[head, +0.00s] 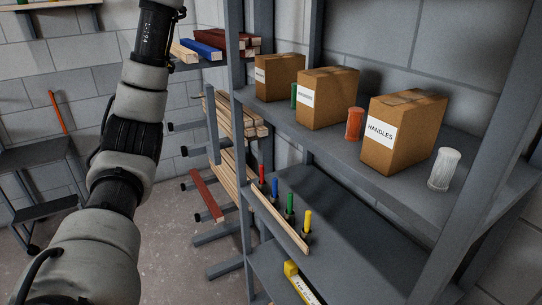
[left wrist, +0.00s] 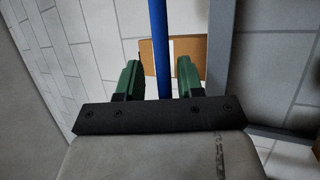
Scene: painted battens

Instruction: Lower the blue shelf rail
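A blue rail (left wrist: 158,35) runs from the top of the left wrist view down between my left gripper's fingers to the dark palm bar. My left gripper (left wrist: 159,66) has two green fingers, one on each side of the rail. A narrow gap shows on both sides, so it is open and not closed on the rail. How deep the rail sits between the fingers I cannot tell. In the head view a blue batten (head: 201,48) lies on the upper rack; I cannot tell if it is the same piece. My left gripper is out of the head view, and my right gripper is in neither view.
Cardboard boxes (head: 403,132) stand on the grey shelf (head: 345,138). Timber (head: 238,115) lies on rack arms, with a red batten (head: 207,196) lower down. Several coloured handled tools (head: 290,207) stand on the lower shelf. A grey post (left wrist: 220,65) is right of the rail.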

